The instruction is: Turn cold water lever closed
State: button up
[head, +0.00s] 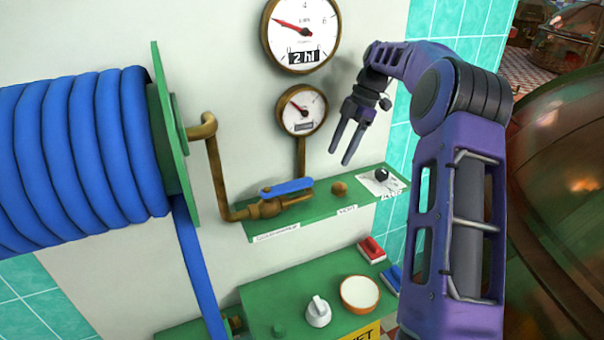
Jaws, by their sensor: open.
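The cold water lever (286,188) is a blue handle on a brass valve (268,207), above the green shelf. The lever lies roughly along the brass pipe (222,170), pointing right and slightly up. My gripper (347,158) is open and empty, fingers pointing down and left. It is above and to the right of the lever, apart from it. A label below the valve on the shelf edge is too small to read.
A blue hose reel (75,155) fills the left. Two round gauges, large (300,35) and small (301,110), hang above the green shelf (330,207). A brass knob (339,188) and black knob (381,175) sit right of the lever. A green control box (300,295) stands below.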

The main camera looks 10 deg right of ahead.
send_near(299, 182)
jog(key=shift+a+f, duration=0.2)
jog(key=shift+f, duration=1.05)
jog(key=x, duration=0.3)
jog(key=shift+s+a+f, duration=0.1)
jog(key=shift+a+f, duration=0.1)
jog(key=shift+a, duration=0.25)
jog(key=shift+x, duration=0.8)
grip_shut()
